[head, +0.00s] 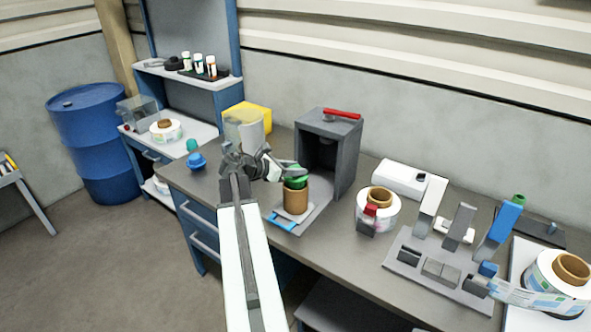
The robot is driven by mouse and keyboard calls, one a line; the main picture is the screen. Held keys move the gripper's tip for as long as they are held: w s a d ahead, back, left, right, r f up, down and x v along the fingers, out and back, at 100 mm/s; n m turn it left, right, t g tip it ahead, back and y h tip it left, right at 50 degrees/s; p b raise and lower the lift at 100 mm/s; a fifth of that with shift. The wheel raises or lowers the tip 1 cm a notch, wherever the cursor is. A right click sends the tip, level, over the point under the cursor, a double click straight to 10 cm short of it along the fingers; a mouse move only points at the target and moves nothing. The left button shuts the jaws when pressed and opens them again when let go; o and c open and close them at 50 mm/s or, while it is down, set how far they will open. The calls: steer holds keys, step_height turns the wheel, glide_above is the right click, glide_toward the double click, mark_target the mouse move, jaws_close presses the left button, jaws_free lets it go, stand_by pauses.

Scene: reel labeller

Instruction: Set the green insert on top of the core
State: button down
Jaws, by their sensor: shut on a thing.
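The green insert (296,182) shows at the top of the brown core (296,200). The core stands upright on a grey plate in front of a dark grey box-shaped machine. My gripper (290,173) reaches in from the left and is shut on the green insert. The insert's lower part meets the core's top rim in this view; I cannot tell whether it rests there or is held just above. The fingers hide part of the insert.
The dark grey machine (343,152) with a red handle (342,114) stands close behind the core. A label reel (378,212) lies to the right, near a grey fixture with upright arms (432,262). A blue knob-like object (196,160) is at the left bench end.

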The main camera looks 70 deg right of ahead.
steer(key=shift+f+b, duration=0.55)
steer(key=shift+f, duration=0.05)
steer(key=c, duration=1.3)
jaws_free()
steer(key=shift+o, duration=0.2)
steer(key=p+v, duration=0.4)
steer(key=v, duration=0.7)
steer(key=shift+w, duration=0.15)
